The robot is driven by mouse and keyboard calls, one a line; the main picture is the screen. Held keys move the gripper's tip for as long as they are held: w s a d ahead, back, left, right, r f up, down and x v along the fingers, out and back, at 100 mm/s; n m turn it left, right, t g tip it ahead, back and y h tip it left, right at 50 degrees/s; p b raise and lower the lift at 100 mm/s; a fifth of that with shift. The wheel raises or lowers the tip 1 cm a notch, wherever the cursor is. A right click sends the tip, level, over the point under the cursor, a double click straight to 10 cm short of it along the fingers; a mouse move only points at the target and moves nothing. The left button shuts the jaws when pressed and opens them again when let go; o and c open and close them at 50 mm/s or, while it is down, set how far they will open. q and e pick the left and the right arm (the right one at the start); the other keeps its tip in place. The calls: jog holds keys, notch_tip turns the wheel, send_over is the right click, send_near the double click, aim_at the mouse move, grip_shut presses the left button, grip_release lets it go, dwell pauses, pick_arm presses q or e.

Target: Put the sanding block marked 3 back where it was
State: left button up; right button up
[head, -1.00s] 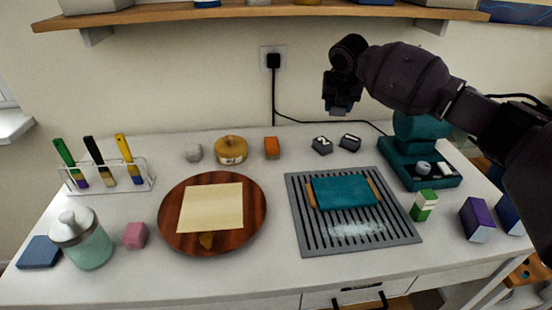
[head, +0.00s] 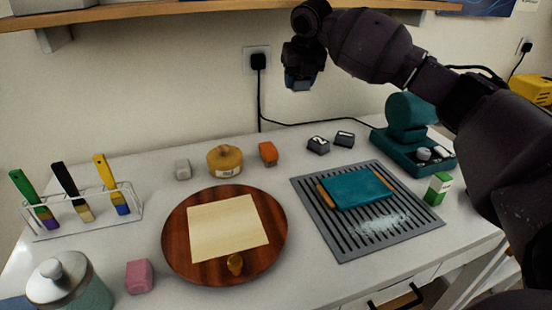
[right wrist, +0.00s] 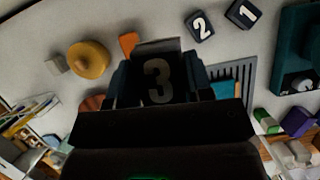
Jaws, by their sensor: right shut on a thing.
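My right gripper (head: 302,78) is raised well above the back of the table, in front of the wall. It is shut on the dark sanding block marked 3 (right wrist: 158,82), whose white number faces the right wrist camera. In the head view its number cannot be read. Two similar dark blocks stand side by side at the back of the table: the block marked 2 (head: 318,145) and, to its right, the block marked 1 (head: 344,138). They also show in the right wrist view, marked 2 (right wrist: 200,26) and 1 (right wrist: 242,13). My left gripper is out of view.
A grey slotted mat (head: 335,240) bears a teal cloth-covered piece (head: 355,187). A teal machine (head: 408,120) stands right. A round wooden board (head: 178,240), an orange block (head: 268,153), a yellow tape roll (head: 225,160) and a brush rack (head: 130,208) stand left. A shelf (head: 180,15) hangs above.

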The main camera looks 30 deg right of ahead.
jog(key=shift+a+n, duration=0.3)
jog(key=shift+a, duration=0.15)
jog(key=shift+s+a+f, duration=0.1)
jog(key=shift+a+f, duration=0.1)
jog(key=shift+f, duration=0.05)
jog(key=shift+f+n, duration=0.3)
jog(key=b, duration=0.3)
send_over(292, 155)
jog(key=s, duration=0.1)
notch_tip(292, 155, down, 13)
jog(key=shift+a, duration=0.1)
jog(key=shift+f, duration=0.55)
notch_tip(292, 155, down, 5)
jog(key=shift+s+f+b, duration=0.1)
jog(key=shift+b, duration=0.25)
jog(key=shift+f, duration=0.15)
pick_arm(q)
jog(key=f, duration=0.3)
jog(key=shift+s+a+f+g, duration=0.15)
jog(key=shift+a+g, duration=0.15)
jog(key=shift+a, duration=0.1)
